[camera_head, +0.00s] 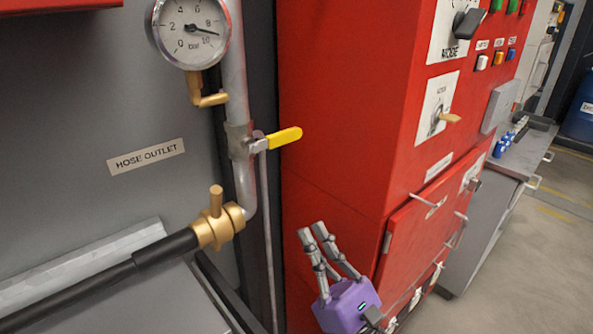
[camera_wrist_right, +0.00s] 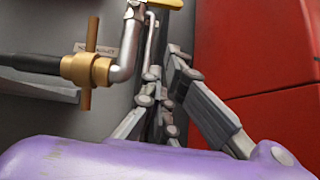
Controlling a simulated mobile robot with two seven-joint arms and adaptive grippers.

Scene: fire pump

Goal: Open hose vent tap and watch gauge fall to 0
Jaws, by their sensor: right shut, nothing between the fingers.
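The pressure gauge (camera_head: 190,30) is on the pipe at the upper left of the head view; its needle points between 8 and 10. Below it, a tap with a yellow lever (camera_head: 284,138) sits on the pipe. The lever sticks out to the right, across the pipe, and a thin tube runs down from the tap. Part of the yellow lever shows at the top of the wrist view (camera_wrist_right: 160,4). My right gripper (camera_head: 313,232) is shut and empty, below and right of the lever and apart from it. My left gripper is out of view.
A brass coupling (camera_head: 218,225) with an upright peg joins the pipe to a black hose (camera_head: 165,247), below the "HOSE OUTLET" label (camera_head: 146,156). A red cabinet (camera_head: 340,120) with knobs and buttons stands close behind my right gripper. Open floor (camera_head: 520,250) lies to the right.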

